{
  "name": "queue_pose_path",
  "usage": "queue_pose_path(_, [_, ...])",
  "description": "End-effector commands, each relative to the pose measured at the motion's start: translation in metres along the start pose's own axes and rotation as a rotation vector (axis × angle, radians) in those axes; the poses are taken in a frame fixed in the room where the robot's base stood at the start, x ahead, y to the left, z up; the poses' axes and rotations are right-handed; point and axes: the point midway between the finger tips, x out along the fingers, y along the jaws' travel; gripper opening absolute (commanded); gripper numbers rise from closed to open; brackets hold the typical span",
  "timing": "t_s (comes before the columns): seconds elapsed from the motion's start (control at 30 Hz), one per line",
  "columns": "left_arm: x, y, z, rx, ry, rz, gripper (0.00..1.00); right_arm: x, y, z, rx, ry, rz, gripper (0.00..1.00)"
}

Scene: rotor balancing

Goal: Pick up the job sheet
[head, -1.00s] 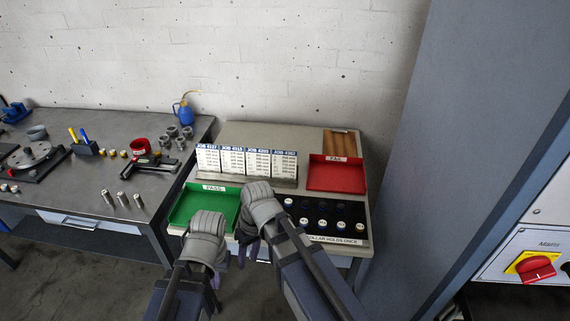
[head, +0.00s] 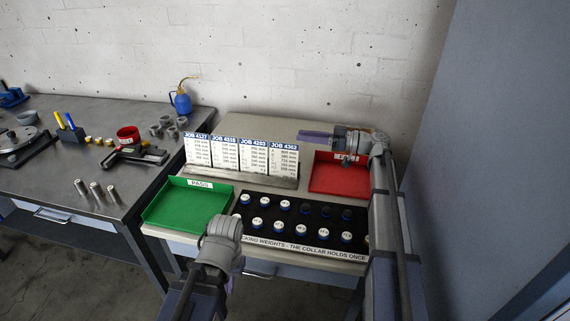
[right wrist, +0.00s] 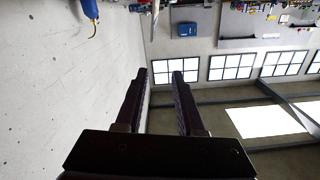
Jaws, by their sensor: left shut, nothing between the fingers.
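Several white job sheets with blue headings stand side by side in a rack (head: 240,180) on the bench, in the head view. From left to right they are the leftmost sheet (head: 197,150), the JOB 4318 sheet (head: 225,154), the JOB 4203 sheet (head: 253,158) and the JOB 4362 sheet (head: 284,162). My right gripper (head: 305,138) points left, above and right of the sheets. In the right wrist view its fingers (right wrist: 160,75) are apart with nothing between them. My left gripper (head: 235,285) is low in front of the bench, shut and largely hidden behind its own wrist.
A green PASS tray (head: 185,207) lies left of a black weight holder (head: 290,232) with several capped weights. A red FAIL tray (head: 335,182) is partly behind my right arm. A metal workbench (head: 90,160) with tools stands left. A tall grey panel (head: 480,160) limits room right.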

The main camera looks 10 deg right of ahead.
Motion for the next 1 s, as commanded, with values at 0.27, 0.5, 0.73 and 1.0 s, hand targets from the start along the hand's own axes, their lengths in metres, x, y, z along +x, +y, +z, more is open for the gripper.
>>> queue_pose_path(0.27, [0.028,0.003,-0.002,0.000,0.000,0.000,0.00,0.001,0.005,0.028,0.002,-0.002,-0.001,0.38])
queue_pose_path(0.5, [0.062,0.006,-0.004,0.000,0.000,0.000,0.00,0.001,0.011,0.062,0.003,-0.003,-0.001,0.38])
queue_pose_path(0.73, [0.082,0.008,-0.005,0.000,0.000,0.000,0.00,0.005,0.014,0.082,0.003,-0.003,-0.003,0.38])
queue_pose_path(1.0, [0.079,0.007,-0.005,0.000,0.000,0.000,0.00,0.016,0.013,0.079,0.003,-0.003,-0.003,0.38])
